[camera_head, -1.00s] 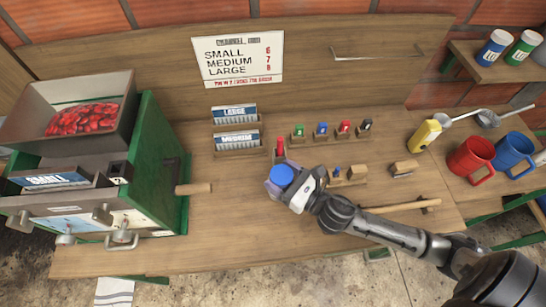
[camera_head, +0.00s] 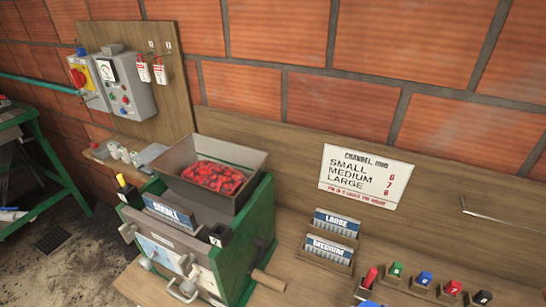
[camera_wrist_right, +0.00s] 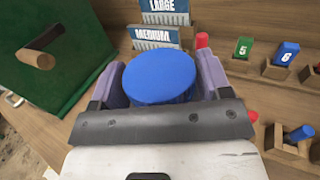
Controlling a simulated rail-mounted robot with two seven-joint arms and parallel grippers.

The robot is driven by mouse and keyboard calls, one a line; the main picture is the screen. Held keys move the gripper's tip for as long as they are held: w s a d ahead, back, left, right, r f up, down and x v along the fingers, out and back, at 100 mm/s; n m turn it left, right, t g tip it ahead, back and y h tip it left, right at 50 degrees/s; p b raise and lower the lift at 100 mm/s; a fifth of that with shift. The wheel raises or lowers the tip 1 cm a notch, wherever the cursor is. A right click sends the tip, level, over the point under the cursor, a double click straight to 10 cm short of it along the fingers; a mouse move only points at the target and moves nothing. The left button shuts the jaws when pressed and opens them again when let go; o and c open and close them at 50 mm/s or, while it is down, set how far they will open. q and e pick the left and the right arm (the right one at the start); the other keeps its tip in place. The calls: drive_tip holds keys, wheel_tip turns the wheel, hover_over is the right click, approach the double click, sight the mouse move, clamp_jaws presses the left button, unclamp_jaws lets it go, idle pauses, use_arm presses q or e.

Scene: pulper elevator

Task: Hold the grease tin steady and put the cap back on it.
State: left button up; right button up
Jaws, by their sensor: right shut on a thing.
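My right gripper (camera_wrist_right: 164,82) is shut on a round blue thing (camera_wrist_right: 158,76) with a flat top, one purple finger on each side. It is upright in the right wrist view. I cannot tell whether it is the cap alone or the grease tin with a blue top, as its lower part is hidden by the gripper. A sliver of blue (camera_head: 369,303) shows at the bottom edge of the head view. No other thing that I can name as the grease tin shows. My left gripper is not in view.
A green machine (camera_head: 262,225) with a hopper of red fruit and a wooden handle (camera_head: 268,281) stands left on the bench. LARGE (camera_head: 336,223) and MEDIUM (camera_head: 328,250) racks and small coloured pieces in wooden holders lie behind the gripper. A control box (camera_head: 125,85) hangs farther left.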

drive_tip(key=w+a+r+y, duration=0.1)
drive_tip(key=w+a+r, duration=0.15)
drive_tip(key=r, duration=0.45)
drive_tip(key=w+a+r, duration=0.2)
drive_tip(key=w+r, duration=0.2)
drive_tip(key=r, duration=0.3)
wheel_tip(320, 180, up, 25)
drive_tip(key=p, duration=2.5)
drive_tip(key=shift+d+r+n, duration=0.15)
drive_tip(key=shift+n, duration=0.25)
drive_tip(key=shift+s, duration=0.1)
drive_tip(key=a+f+n+g+y, duration=0.4)
drive_tip(key=a+f+n+y, duration=0.4)
drive_tip(key=a+f+y, duration=0.3)
drive_tip(key=s+a, duration=0.1)
drive_tip(key=a, duration=0.2)
drive_tip(key=shift+a+y, duration=0.4)
drive_tip(key=c, duration=0.3)
drive_tip(key=shift+r, duration=0.1)
